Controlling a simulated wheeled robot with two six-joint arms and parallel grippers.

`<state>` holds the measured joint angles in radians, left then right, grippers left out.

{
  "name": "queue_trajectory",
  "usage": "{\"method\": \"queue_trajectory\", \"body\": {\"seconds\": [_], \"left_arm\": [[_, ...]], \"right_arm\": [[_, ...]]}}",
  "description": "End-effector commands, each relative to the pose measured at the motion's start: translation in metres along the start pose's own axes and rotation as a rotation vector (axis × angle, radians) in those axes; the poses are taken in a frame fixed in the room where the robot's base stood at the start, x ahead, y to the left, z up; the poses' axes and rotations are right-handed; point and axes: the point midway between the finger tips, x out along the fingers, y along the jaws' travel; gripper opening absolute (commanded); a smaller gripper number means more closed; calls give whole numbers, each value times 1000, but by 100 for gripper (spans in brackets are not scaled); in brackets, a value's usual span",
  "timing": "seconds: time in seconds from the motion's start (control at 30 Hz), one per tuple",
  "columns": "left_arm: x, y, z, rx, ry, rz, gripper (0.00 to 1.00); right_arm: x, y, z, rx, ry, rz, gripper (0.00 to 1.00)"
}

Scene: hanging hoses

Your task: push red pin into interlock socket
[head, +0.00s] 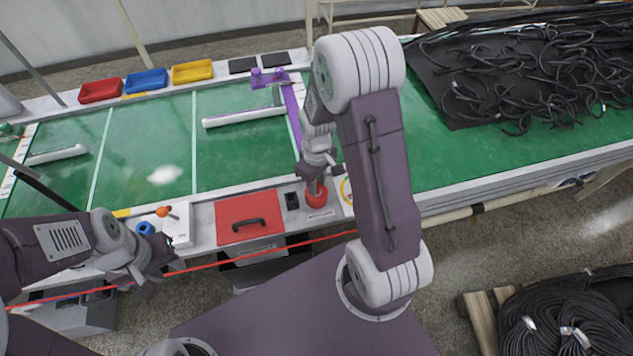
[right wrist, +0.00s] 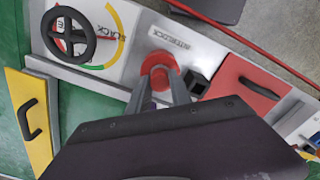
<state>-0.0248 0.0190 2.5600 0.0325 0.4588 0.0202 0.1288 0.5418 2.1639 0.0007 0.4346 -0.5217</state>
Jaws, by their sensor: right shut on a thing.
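The red pin (right wrist: 161,79) is between the fingers of my right gripper (right wrist: 163,90), which is shut on it. The same gripper (head: 317,184) points down at the white interlock plate (right wrist: 177,36) in the head view. A red round part (head: 317,197) shows at its fingertips. The fingers partly hide the pin and socket, so I cannot tell how deep the pin sits. My left gripper (head: 151,266) is at the lower left, in front of the bench edge and away from the pin; its jaws are unclear.
A small black block (head: 292,201) and a red lid with a black handle (head: 250,216) are left of the pin. A black handwheel (right wrist: 69,34) and yellow panel (right wrist: 29,121) show in the wrist view. A red line (head: 270,250) runs along the bench front.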

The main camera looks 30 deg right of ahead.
Motion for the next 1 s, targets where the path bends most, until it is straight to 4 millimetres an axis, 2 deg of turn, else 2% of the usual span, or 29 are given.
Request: {"method": "queue_trajectory", "body": {"seconds": [0.13, 0.17, 0.23, 0.27, 0.6, 0.67, 0.9, 1.0], "left_arm": [[4, 0, 0, 0, 0, 0, 36], [3, 0, 0, 0, 0, 0, 36], [3, 0, 0, 0, 0, 0, 36], [3, 0, 0, 0, 0, 0, 36], [1, 0, 0, 0, 0, 0, 36], [0, 0, 0, 0, 0, 0, 36], [-9, 0, -1, 0, 0, 0, 36], [-10, 0, -1, 0, 0, 0, 36]], "right_arm": [[5, 0, 0, 0, 0, 0, 0], [5, 0, 0, 0, 0, 0, 28], [4, 0, 0, 0, 0, 0, 47], [4, 0, 0, 0, 0, 0, 50], [-1, 0, 0, 0, 1, 0, 50], [-11, 0, -1, 0, 3, 2, 50], [-64, 1, -1, 0, 4, 3, 50], [-79, 0, -1, 0, 2, 1, 50]]}}
